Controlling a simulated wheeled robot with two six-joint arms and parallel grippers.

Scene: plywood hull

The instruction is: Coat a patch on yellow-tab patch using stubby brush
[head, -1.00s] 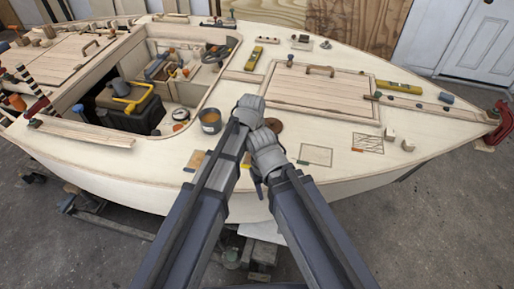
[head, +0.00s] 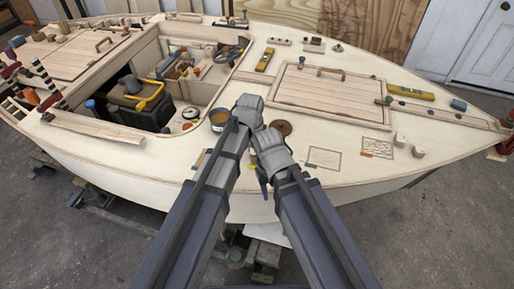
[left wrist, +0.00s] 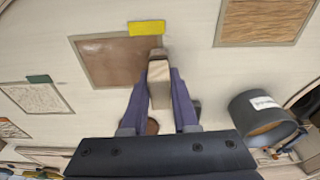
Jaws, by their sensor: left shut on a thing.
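The yellow-tab patch (left wrist: 105,62) is a brown rectangle in a pale frame on the deck in the left wrist view, with its yellow tab (left wrist: 146,28) at the top right. My left gripper (left wrist: 159,90) is shut on the stubby brush (left wrist: 159,82), a short wooden block shape. The brush's far end overlaps the patch's right side; I cannot tell if it touches. In the head view my left gripper (head: 249,110) hides the brush. My right gripper (head: 268,142) is beside it, its fingertips hidden. My arms hide most of the patch there.
A grey pot with amber content (head: 219,120) stands left of my grippers; it also shows in the left wrist view (left wrist: 262,112). A brown disc (head: 282,127) lies to their right. Green-tab (head: 324,158) and orange-tab (head: 377,148) patches lie right. The cockpit opening is at left.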

